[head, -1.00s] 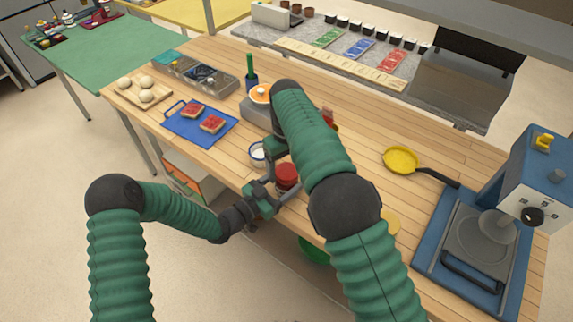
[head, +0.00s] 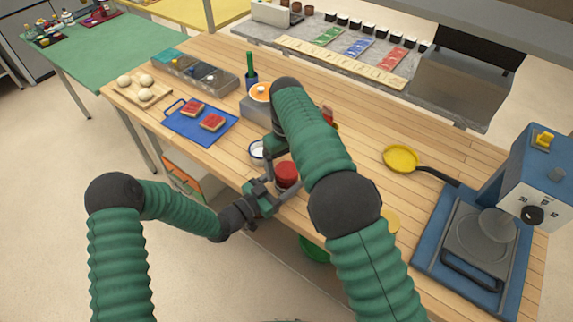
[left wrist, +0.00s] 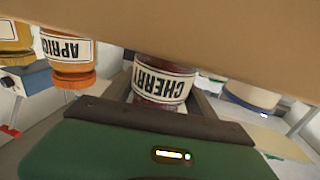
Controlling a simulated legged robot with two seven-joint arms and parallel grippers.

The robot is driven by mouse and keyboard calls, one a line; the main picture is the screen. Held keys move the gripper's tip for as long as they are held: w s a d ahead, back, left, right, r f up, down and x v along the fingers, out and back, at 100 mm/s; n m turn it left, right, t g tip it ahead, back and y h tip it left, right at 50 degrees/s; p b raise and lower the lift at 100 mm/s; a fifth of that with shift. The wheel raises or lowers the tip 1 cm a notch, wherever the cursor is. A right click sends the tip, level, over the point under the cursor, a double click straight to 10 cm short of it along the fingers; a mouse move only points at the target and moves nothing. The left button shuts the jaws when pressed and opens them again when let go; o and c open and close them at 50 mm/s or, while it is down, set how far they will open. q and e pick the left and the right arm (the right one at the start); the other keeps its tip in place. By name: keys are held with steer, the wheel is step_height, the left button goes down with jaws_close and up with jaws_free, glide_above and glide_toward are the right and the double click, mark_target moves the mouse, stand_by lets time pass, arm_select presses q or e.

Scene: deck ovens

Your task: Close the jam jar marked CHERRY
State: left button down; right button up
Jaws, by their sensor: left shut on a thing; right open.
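The CHERRY jar (left wrist: 163,80) shows upside down in the left wrist view, with a white label and dark red glass. In the head view its round red top (head: 286,172) shows near the table's front edge. I cannot tell whether that red is a lid or the jam. My left gripper (head: 277,190) is shut on the jar from the front left. My right gripper (head: 277,150) points down just behind the jar, open, partly hidden by my right arm. An APRICOT jar (left wrist: 68,58) stands beside it in the left wrist view.
A blue board (head: 180,127) with bread slices lies farther left. A yellow pan (head: 400,158) and a blue press (head: 470,250) are at right. My right arm hides part of the wooden table (head: 350,125).

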steer(key=shift+r, duration=0.15)
step_height(320, 180, up, 12)
stand_by(0.4)
steer(key=shift+w, duration=0.1)
arm_select(q)
steer(key=shift+c, duration=1.1)
jaws_free()
arm_select(e)
steer(key=shift+a+f, duration=0.1)
steer(key=shift+f, duration=0.1)
arm_select(q)
steer(key=shift+a, duration=0.1)
steer(key=b+v, duration=0.1)
steer(key=v, duration=1.5)
steer(key=shift+s+a+b, duration=0.2)
steer(key=shift+a+b, duration=0.15)
arm_select(e)
steer(key=shift+f, duration=0.8)
arm_select(q)
steer(key=shift+f, duration=0.1)
